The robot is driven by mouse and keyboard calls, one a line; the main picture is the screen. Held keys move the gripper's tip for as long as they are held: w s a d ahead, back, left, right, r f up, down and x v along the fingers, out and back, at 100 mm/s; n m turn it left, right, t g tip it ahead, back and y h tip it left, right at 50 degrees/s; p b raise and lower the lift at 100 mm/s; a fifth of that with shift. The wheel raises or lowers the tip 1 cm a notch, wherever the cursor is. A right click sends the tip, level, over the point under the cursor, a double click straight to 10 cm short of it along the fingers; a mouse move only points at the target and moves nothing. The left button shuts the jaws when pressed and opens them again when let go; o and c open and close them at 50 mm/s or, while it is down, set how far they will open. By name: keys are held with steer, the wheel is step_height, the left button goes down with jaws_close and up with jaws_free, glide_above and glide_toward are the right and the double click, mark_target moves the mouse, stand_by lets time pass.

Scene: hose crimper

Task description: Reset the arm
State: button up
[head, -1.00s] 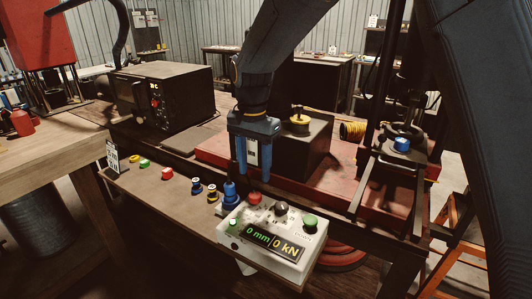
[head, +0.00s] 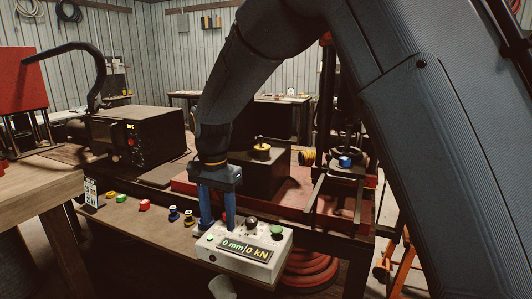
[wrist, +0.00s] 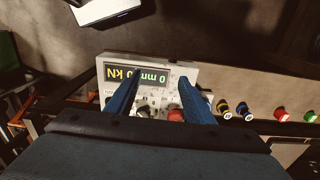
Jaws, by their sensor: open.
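In the head view the fingers are just behind the white control box (head: 243,250). The box's display reads 0 mm and 0 kN. A green button (head: 277,231) and a dark knob (head: 250,221) sit on top of the box. In the wrist view my gripper (wrist: 160,88) spans the control box (wrist: 185,70), with a red button (wrist: 176,115) between the fingers. I cannot tell whether the fingers touch the box.
Several small coloured pieces, among them a red one (head: 144,205), line the bench shelf left of the box. A red press bed (head: 295,190) with a dark block (head: 262,172) stands behind my gripper. A dark boxy machine (head: 140,135) is at the left. A coiled red hose (head: 310,268) lies below.

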steer(key=s+d+f+n, duration=0.1)
steer(key=s+d+f, duration=0.15)
steer(key=d, duration=0.75)
steer(key=s+d+f+n, duration=0.1)
steer(key=s+d, duration=0.2)
steer(key=d, duration=0.7)
steer(key=s+d+f+n+t+b, duration=0.1)
steer(key=s+d+f+n, duration=0.1)
steer(key=s+d, duration=0.9)
steer(key=shift+s+d+f+n, duration=0.15)
steer(key=shift+d+f+n, duration=0.3)
steer(key=shift+f, duration=0.4)
